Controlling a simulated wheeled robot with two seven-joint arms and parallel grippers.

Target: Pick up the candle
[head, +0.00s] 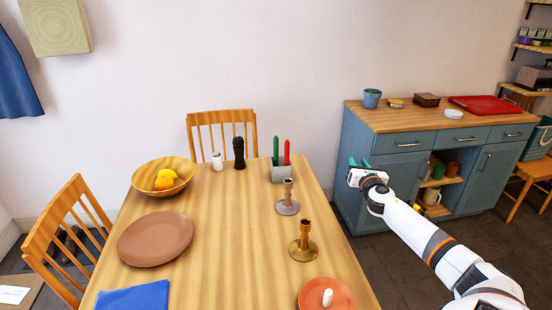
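A green candle (276,151) and a red candle (287,153) stand upright in a small grey-green holder box (283,174) at the far right of the wooden table. A short white cylinder (327,297), perhaps a candle stub, stands on an orange plate (312,288) at the table's near right. My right gripper (359,162) is beyond the table's right edge, to the right of the candles and in front of the blue cabinet. Its teal fingertips are apart with nothing seen between them. My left gripper is out of view.
A grey candlestick (288,206) and a brass candlestick (303,251) stand on the table's right side. A pepper mill (239,152), white shaker (217,161), fruit bowl (150,185), brown plate (138,250) and blue napkin (136,297) are further left. The table's middle is clear.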

